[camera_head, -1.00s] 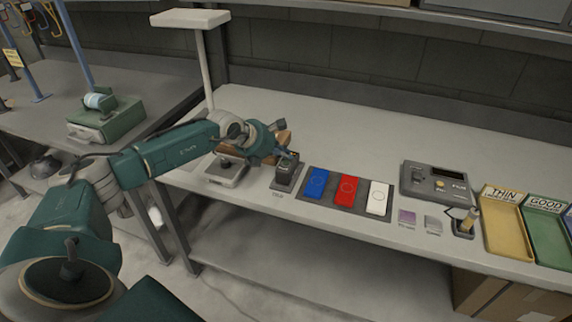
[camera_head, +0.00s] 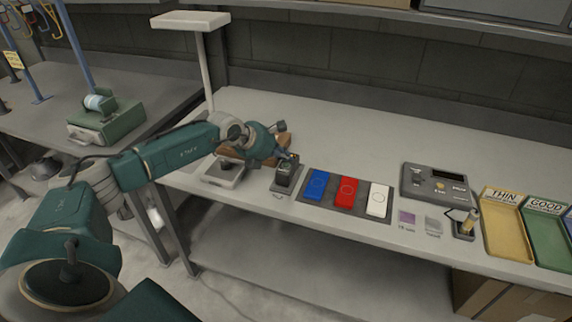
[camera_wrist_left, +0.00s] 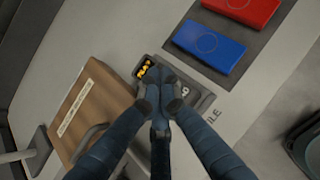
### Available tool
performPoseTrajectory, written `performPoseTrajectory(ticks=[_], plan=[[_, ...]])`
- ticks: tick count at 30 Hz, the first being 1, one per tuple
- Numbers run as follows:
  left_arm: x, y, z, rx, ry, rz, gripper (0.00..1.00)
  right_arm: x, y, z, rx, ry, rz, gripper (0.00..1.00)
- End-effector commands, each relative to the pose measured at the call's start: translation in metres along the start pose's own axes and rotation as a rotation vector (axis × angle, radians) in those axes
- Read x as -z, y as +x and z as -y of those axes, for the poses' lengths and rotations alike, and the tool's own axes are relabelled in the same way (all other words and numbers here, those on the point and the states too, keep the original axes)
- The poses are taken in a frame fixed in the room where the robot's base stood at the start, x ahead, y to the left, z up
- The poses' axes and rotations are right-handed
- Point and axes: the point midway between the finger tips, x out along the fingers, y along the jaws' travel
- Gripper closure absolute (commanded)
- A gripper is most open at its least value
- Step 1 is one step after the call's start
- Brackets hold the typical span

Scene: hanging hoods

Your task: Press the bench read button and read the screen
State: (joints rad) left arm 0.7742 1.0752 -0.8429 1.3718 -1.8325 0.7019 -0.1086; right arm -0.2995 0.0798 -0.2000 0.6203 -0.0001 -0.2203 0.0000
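A small dark device (camera_head: 284,174) stands on a grey base marked "TILE" near the bench's front edge, left of the coloured panels. In the left wrist view its small dark screen (camera_wrist_left: 145,68) shows lit orange characters, too small and partly covered to read. My left gripper (camera_head: 290,157) is over this device; in the left wrist view its fingertips (camera_wrist_left: 163,94) are together and empty, covering the device's middle. I cannot tell whether they touch a button. My right gripper is not in view.
Blue (camera_head: 316,184), red (camera_head: 346,192) and white (camera_head: 378,199) panels lie on a dark mat right of the device. A brown block (camera_wrist_left: 88,112) sits beside the device. Yellow (camera_head: 506,229) and green (camera_head: 548,237) trays are at far right. The bench behind the panels is clear.

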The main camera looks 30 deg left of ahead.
Motion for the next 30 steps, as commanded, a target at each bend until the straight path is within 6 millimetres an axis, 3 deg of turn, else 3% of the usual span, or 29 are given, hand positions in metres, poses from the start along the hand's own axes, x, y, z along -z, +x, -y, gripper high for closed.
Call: performPoseTrajectory(ticks=[30], plan=[[0.008, 0.0075, 0.0001, 0.0, 0.0, 0.0, 1.0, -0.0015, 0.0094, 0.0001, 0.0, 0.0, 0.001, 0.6]])
